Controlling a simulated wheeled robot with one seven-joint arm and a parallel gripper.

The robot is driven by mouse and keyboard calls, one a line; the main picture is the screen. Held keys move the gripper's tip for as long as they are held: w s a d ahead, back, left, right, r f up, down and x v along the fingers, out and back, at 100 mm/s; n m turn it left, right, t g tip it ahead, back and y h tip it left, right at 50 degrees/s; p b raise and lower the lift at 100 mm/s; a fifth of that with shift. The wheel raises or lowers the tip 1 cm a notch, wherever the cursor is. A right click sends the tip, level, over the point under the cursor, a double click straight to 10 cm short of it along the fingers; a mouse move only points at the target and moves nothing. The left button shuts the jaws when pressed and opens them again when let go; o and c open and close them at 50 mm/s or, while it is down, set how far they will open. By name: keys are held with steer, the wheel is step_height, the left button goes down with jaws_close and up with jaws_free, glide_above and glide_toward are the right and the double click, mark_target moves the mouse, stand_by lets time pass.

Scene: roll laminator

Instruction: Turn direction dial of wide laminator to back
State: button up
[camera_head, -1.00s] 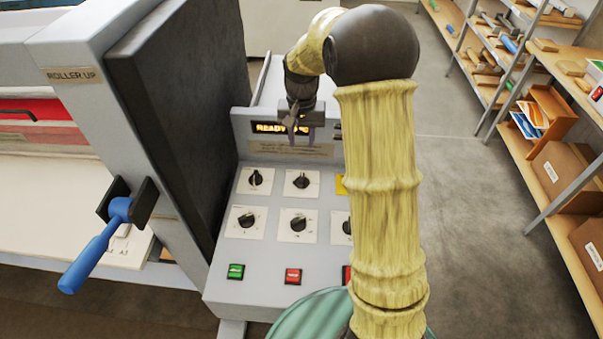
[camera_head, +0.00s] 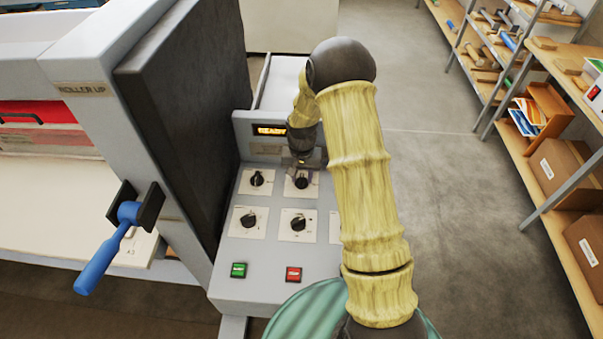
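The wide laminator's grey control panel (camera_head: 270,288) faces me with black dials on white plates. The upper left dial (camera_head: 257,178) and the lower left dial (camera_head: 248,220) are uncovered. The lower middle dial (camera_head: 298,223) is also in plain view. My gripper (camera_head: 302,168) points down right above the upper middle dial (camera_head: 301,181), whose upper part it overlaps. The fingertips are small and dark, so I cannot tell whether they are open or touch the dial. Dial labels are too small to read.
A lit display (camera_head: 271,130) reads "READY", partly covered by my wrist. Green (camera_head: 239,270) and red (camera_head: 293,274) buttons sit below the dials. A blue-handled lever (camera_head: 105,250) sticks out at left. Shelves (camera_head: 540,205) stand at right, beyond open floor. My forearm hides the panel's right part.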

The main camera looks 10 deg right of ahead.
jaws_close()
